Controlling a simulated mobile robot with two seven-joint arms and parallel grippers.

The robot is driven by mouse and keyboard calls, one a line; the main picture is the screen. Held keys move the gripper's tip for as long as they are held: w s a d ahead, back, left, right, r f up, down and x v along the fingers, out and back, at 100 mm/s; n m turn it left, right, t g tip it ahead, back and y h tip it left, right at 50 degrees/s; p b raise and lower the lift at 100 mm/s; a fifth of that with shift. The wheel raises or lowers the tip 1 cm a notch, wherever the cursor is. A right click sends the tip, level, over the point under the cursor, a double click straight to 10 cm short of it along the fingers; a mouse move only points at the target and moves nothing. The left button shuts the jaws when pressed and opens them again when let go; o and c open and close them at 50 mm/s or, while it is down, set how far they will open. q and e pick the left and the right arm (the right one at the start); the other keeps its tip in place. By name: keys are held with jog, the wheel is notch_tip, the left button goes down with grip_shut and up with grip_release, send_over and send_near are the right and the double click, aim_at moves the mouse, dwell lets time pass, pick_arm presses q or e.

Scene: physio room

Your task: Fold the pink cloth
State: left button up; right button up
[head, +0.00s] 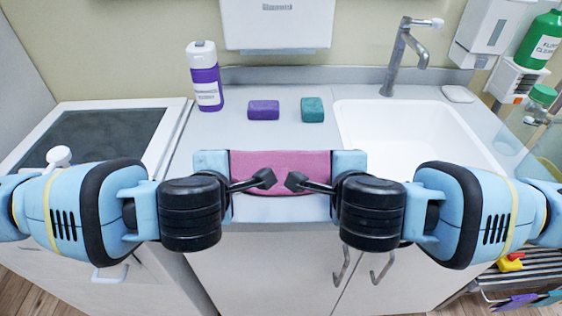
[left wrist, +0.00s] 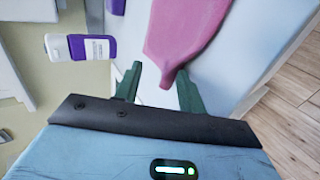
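The pink cloth (head: 280,162) lies flat on the counter at its front edge, in the middle of the head view. My left gripper (head: 264,179) is over the cloth's near part, left of its middle. My right gripper (head: 296,181) is over the near part too, just right of the left one. In the left wrist view the left gripper (left wrist: 158,86) has its fingers apart. A narrow corner of the cloth (left wrist: 185,30) reaches toward the gap, near the right-hand finger. The right gripper's finger gap is not clear. Both hands hide the cloth's side edges.
Behind the cloth sit a purple block (head: 263,110) and a teal block (head: 312,110). A white and purple bottle (head: 204,76) stands at the back left. A white sink (head: 415,130) with a tap (head: 402,55) is to the right. Some counter (head: 285,136) is bare behind the cloth.

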pick_arm(q)
jog(key=shift+s+r, duration=0.1)
jog(key=shift+r, duration=0.2)
pick_arm(e)
jog(key=shift+s+r, duration=0.1)
jog(key=shift+r, duration=0.2)
pick_arm(q)
jog(key=s+r, duration=0.5)
jog(key=r, duration=0.3)
jog(key=shift+s+r, duration=0.2)
jog(key=shift+s, duration=0.2)
pick_arm(e)
jog(key=s+r, duration=0.5)
jog(key=r, duration=0.3)
jog(key=shift+s+r, duration=0.2)
jog(key=shift+s, duration=0.2)
pick_arm(q)
jog(key=shift+f, duration=0.1)
pick_arm(e)
jog(key=shift+f, duration=0.1)
